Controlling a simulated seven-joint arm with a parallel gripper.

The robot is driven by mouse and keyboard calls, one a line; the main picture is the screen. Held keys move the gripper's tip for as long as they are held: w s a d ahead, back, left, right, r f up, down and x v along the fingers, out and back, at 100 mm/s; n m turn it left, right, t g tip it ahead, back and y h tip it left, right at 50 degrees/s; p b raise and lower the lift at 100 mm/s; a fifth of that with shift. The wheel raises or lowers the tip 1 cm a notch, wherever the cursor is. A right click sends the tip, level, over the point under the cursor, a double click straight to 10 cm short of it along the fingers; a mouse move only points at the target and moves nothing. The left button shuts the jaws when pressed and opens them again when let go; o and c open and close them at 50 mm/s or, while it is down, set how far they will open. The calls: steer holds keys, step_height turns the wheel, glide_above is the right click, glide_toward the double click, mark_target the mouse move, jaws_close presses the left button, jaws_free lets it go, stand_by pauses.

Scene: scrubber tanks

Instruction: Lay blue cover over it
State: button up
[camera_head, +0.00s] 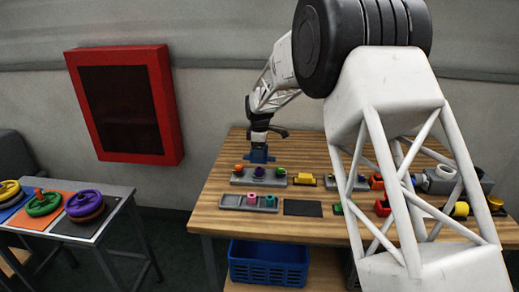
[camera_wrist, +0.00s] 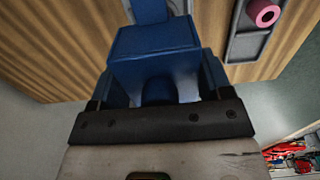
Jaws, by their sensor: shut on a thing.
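My gripper (camera_head: 260,146) is over the left back part of the wooden table (camera_head: 217,212). It is shut on a blue piece (camera_head: 258,157), which I take to be the blue cover. In the wrist view the blue cover (camera_wrist: 155,45) is a boxy block filling the space at the jaws, with a narrower blue part beyond it. It hangs low at the table's back left, behind a grey tray; I cannot tell whether it touches the wood. What "it" means is not clear from the pictures.
A grey tray (camera_head: 247,182) holds orange, purple and green pieces. Another grey tray (camera_head: 232,200) holds pink and teal pieces. My arm hides part of the table's right side. A blue crate (camera_head: 268,265) stands below.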

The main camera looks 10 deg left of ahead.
mark_target(259, 168)
steer(key=shift+f, duration=2.55)
steer(key=shift+f, duration=1.45)
stand_by(1.5)
steer(key=o, duration=1)
steer(key=shift+r, duration=3.5)
